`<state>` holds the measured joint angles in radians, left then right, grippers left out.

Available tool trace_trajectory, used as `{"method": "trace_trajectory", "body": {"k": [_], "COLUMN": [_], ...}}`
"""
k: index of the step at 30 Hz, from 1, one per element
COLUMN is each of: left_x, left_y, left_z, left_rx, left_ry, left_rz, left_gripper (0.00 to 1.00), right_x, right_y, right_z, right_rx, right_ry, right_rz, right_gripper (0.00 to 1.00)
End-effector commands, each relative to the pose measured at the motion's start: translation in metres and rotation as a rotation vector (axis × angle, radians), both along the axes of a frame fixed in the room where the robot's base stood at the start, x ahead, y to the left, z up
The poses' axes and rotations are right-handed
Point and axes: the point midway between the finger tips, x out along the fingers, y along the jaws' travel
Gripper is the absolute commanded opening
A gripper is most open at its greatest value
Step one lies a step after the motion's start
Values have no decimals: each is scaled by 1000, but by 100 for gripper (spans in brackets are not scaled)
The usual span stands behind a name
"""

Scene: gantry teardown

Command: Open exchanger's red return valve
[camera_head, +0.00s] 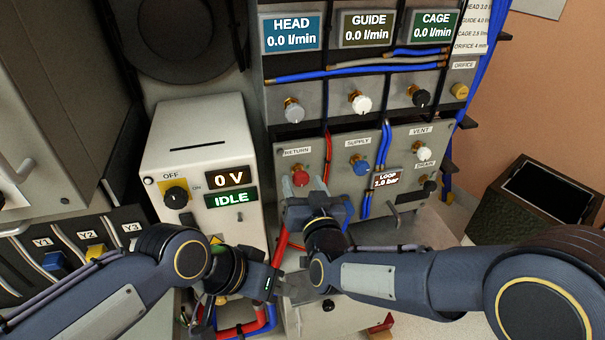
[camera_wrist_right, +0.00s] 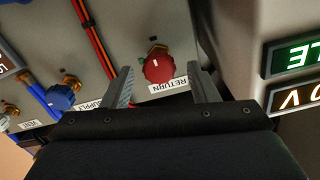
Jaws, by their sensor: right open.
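The red return valve (camera_head: 300,177) is a round knob on the grey lower panel, below the RETURN label. My right gripper (camera_head: 303,196) is in front of it, just below it in the head view. In the right wrist view the red return valve (camera_wrist_right: 158,68) shows between the tips of the two open fingers of my right gripper (camera_wrist_right: 163,82). A gap shows on each side of the knob, and its white mark is visible. My left gripper (camera_head: 268,284) is low, beside the red hoses, away from the valve. Its fingers cannot be made out.
The blue supply knob (camera_head: 360,166) is right of the red one, with the white vent knob (camera_head: 424,153) farther right. Red hose (camera_head: 328,155) runs close beside the return valve. A power supply box (camera_head: 200,155), reading 0 V and IDLE, stands to the left.

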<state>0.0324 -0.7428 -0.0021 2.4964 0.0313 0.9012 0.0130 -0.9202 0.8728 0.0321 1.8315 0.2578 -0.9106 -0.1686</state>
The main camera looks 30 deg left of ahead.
Motion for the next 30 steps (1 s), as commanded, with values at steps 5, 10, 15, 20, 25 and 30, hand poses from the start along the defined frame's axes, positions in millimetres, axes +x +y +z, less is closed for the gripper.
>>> {"method": "trace_trajectory", "body": {"k": [5,10,15,20,25,30], "left_x": [0,0,0,0,0,0], "left_y": [0,0,0,0,0,0], "left_z": [7,8,8,8,8,7], "left_rx": [0,0,0,0,0,0], "left_ry": [0,0,0,0,0,0], "left_rz": [0,0,0,0,0,0], "left_gripper": [36,36,36,36,36,36], "right_x": [16,21,21,21,21,21], "right_y": [15,19,19,19,19,19], "right_z": [1,-1,-1,0,0,-1], "right_rx": [0,-1,-1,-1,-1,-4], "right_ry": [2,2,2,2,2,-1], "right_rz": [-1,-1,-1,-1,-1,0], "right_gripper": [54,54,54,37,14,9]}}
